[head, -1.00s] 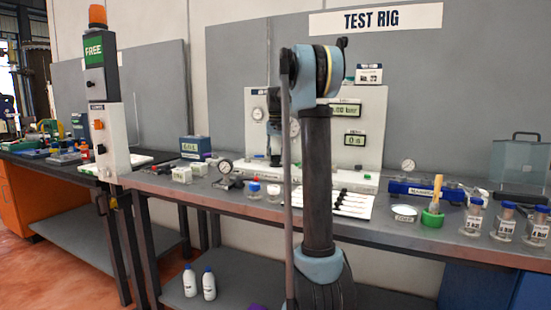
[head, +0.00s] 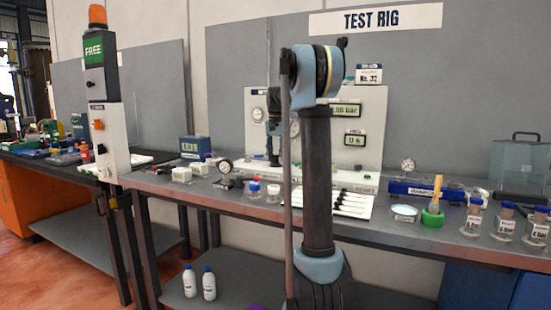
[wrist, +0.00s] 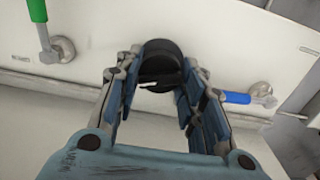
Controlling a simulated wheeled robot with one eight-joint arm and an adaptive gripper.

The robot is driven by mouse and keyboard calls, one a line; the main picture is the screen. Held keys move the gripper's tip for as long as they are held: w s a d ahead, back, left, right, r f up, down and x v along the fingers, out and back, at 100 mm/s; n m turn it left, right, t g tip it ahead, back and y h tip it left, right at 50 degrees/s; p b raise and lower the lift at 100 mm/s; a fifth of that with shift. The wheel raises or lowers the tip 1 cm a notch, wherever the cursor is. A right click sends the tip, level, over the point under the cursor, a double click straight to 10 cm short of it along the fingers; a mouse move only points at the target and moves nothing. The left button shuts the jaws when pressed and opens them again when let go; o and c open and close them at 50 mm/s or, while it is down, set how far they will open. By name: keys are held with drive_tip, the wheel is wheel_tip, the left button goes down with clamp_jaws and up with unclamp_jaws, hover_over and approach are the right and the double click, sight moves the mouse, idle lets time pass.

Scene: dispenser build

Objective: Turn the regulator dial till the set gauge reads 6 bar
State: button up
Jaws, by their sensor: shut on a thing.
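In the wrist view my gripper (wrist: 163,72) is shut on the round black regulator dial (wrist: 160,62), one finger on each side. The dial's pointer or marking cannot be read. In the head view my arm hides the dial. The white test rig panel (head: 372,130) carries a round gauge (head: 258,114) at the left and another round gauge (head: 294,127) beside my arm. Their needles are too small to read, and I cannot tell which is the set gauge. A digital display (head: 346,110) appears to end in ".06 bar"; my arm hides its front.
In the wrist view a green-handled valve (wrist: 40,25) is left of the dial and a blue-handled valve (wrist: 245,98) right of it. On the bench are a white sheet with syringes (head: 345,203), a green-based tool holder (head: 432,217) and several labelled jars (head: 474,218).

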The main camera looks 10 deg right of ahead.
drive_tip(key=shift+w, duration=0.1)
drive_tip(key=o, duration=1.1)
drive_tip(key=shift+d, duration=0.1)
wheel_tip(320, 180, up, 12)
drive_tip(key=shift+f, duration=0.1)
